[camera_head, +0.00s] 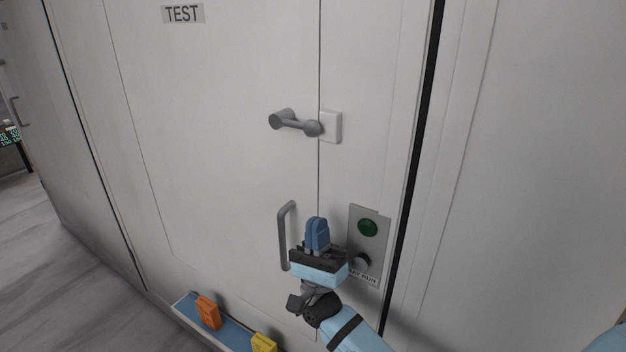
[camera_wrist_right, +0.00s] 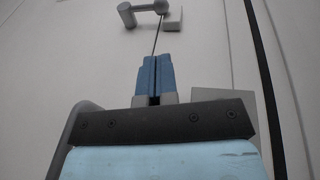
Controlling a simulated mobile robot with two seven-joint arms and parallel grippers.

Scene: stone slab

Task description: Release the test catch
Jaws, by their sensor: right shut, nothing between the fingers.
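The test catch (camera_head: 296,123) is a grey lever on the door under the TEST label (camera_head: 183,13). It lies nearly level, its round knob end reaching right to a pale keeper plate (camera_head: 331,126) across the door seam. In the right wrist view the catch (camera_wrist_right: 142,9) and keeper (camera_wrist_right: 173,20) show at the top. My right gripper (camera_head: 317,222) has blue fingers, shut and empty, pointing up below the catch and apart from it. It also shows in the right wrist view (camera_wrist_right: 155,62). My left gripper is not in view.
A grey vertical door handle (camera_head: 284,238) stands just left of my right gripper. A panel (camera_head: 369,210) with a green button (camera_head: 368,228) and a dark knob (camera_head: 361,262) is just right. Below, a blue-lined shelf (camera_head: 236,331) holds orange (camera_head: 208,312) and yellow (camera_head: 264,343) blocks.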

